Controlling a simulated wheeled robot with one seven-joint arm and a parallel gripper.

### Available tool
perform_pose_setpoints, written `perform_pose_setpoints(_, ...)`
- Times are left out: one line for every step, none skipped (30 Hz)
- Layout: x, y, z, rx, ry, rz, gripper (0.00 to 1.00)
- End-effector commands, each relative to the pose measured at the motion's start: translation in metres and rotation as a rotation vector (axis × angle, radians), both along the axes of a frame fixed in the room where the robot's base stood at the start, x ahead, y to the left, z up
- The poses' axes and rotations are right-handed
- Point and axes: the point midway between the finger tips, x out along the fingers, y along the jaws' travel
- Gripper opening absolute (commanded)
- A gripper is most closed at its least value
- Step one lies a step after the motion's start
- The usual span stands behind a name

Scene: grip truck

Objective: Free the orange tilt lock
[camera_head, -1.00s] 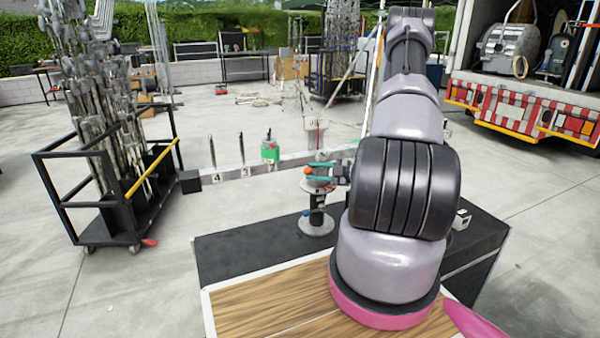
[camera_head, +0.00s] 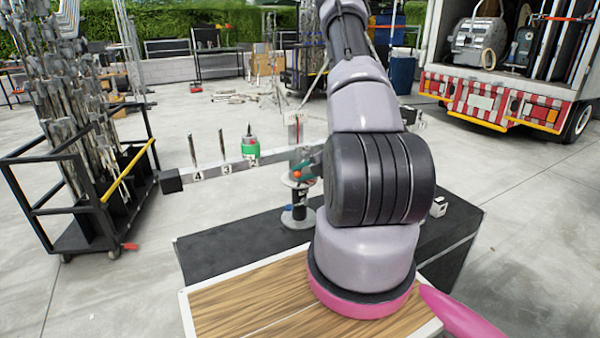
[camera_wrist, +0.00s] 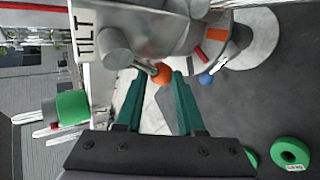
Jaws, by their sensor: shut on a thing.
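The orange tilt lock (camera_head: 297,173) shows as a small round knob at the head of a short stand (camera_head: 299,214). In the wrist view the orange knob (camera_wrist: 161,74) sits on a thin metal lever beside a white plate lettered "TILT" (camera_wrist: 84,38). My gripper (camera_wrist: 160,78) has teal fingers, with the knob between their tips. It is shut on the knob. In the head view the gripper (camera_head: 310,163) is partly hidden behind my arm.
A numbered beam (camera_head: 210,172) with a green pot (camera_head: 250,147) extends left from the stand. A blue knob (camera_wrist: 206,79) is close to the right finger. A green ring (camera_wrist: 290,153) lies lower right. A black wheeled cart (camera_head: 75,200) stands left, a truck (camera_head: 500,80) at the back right.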

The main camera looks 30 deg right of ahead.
Motion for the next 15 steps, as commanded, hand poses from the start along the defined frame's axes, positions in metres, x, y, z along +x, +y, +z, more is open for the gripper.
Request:
perform_pose_setpoints(0.0011, -0.0044, 0.001, -0.013, -0.003, -0.009, 0.0)
perform_pose_setpoints(0.0012, -0.0046, 0.0009, -0.019, -0.004, -0.01, 0.0)
perform_pose_setpoints(0.0012, -0.0049, 0.0009, -0.026, -0.004, -0.009, 0.0)
perform_pose_setpoints(0.0013, -0.0051, 0.0008, -0.03, -0.005, -0.009, 0.0)
perform_pose_setpoints(0.0014, -0.0053, 0.0008, -0.032, -0.005, -0.009, 0.0)
perform_pose_setpoints(0.0015, -0.0056, 0.0009, -0.035, -0.005, -0.01, 0.0)
perform_pose_setpoints(0.0016, -0.0057, 0.0009, -0.037, -0.005, -0.01, 0.0)
perform_pose_setpoints(0.0017, -0.0059, 0.0009, -0.038, -0.006, -0.01, 0.0)
perform_pose_setpoints(0.0018, -0.0061, 0.0009, -0.039, -0.006, -0.011, 0.0)
perform_pose_setpoints(0.0018, -0.0062, 0.0009, -0.039, -0.006, -0.011, 0.0)
perform_pose_setpoints(0.0019, -0.0062, 0.001, -0.039, -0.006, -0.011, 0.0)
perform_pose_setpoints(0.002, -0.0063, 0.0011, -0.039, -0.006, -0.011, 0.0)
perform_pose_setpoints(0.002, -0.0063, 0.0011, -0.039, -0.006, -0.011, 0.0)
perform_pose_setpoints(0.0021, -0.0064, 0.0012, -0.039, -0.007, -0.011, 0.0)
perform_pose_setpoints(0.0022, -0.0064, 0.0013, -0.039, -0.007, -0.011, 0.0)
